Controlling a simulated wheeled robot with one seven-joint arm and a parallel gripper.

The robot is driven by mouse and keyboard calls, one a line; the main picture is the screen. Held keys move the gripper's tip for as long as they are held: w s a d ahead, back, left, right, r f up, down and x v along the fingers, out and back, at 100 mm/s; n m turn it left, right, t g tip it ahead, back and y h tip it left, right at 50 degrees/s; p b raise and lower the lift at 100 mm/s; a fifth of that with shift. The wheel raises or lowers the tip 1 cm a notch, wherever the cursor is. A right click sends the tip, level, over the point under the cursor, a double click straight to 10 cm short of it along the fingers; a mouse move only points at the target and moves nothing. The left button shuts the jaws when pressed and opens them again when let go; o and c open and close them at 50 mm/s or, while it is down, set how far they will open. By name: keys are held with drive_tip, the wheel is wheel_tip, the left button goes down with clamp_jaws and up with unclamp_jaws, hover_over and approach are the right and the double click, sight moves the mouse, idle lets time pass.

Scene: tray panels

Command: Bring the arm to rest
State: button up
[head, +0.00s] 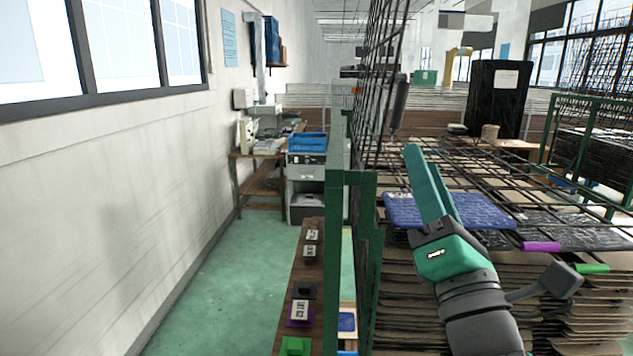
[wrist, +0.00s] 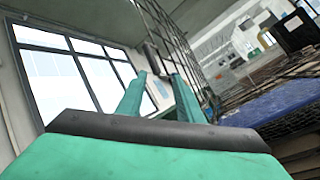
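My gripper (head: 427,170) has teal fingers and is raised at the right of the head view, in front of a rack with black wire mesh. In the wrist view its two fingers (wrist: 159,82) stand apart with nothing between them. Behind the fingers in the head view, a blue panel (head: 480,212) lies on the rack. The gripper covers part of that panel. I cannot tell how far the fingers are from the mesh or the panel.
A green post (head: 350,260) and upright mesh stand left of my gripper. A narrow brown shelf (head: 305,265) with small items is beyond the post. Stacked brown layers (head: 410,300) fill the rack below. Green floor (head: 230,290) is clear along the left wall.

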drive_tip(key=s+a+f+m+g+h, duration=0.1)
drive_tip(key=a+f+m+h, duration=0.15)
drive_tip(key=f+m, duration=0.8)
drive_tip(key=s+a+f+m+g+h, duration=0.1)
drive_tip(key=s+a+f+m+h, duration=0.35)
drive_tip(key=f, duration=1.15)
drive_tip(key=w+a+f+m+g+y, duration=0.1)
drive_tip(key=w+f+m, duration=0.1)
drive_tip(key=f+m, duration=0.95)
drive_tip(key=s+a+f+g+y, duration=0.1)
drive_tip(key=s+a+f+g, duration=0.3)
drive_tip(key=s+f, duration=0.95)
drive_tip(key=s+a+f+g+y, duration=0.1)
drive_tip(key=s+f, duration=0.3)
drive_tip(key=s, duration=0.3)
drive_tip(key=s+a+f+m+g+y, duration=0.1)
drive_tip(key=s+f, duration=0.3)
drive_tip(key=s, duration=0.4)
drive_tip(key=shift+s+a+f+y, duration=0.35)
drive_tip(key=shift+a+y, duration=0.15)
drive_tip(key=shift+y, duration=0.1)
drive_tip(key=shift+w, duration=0.15)
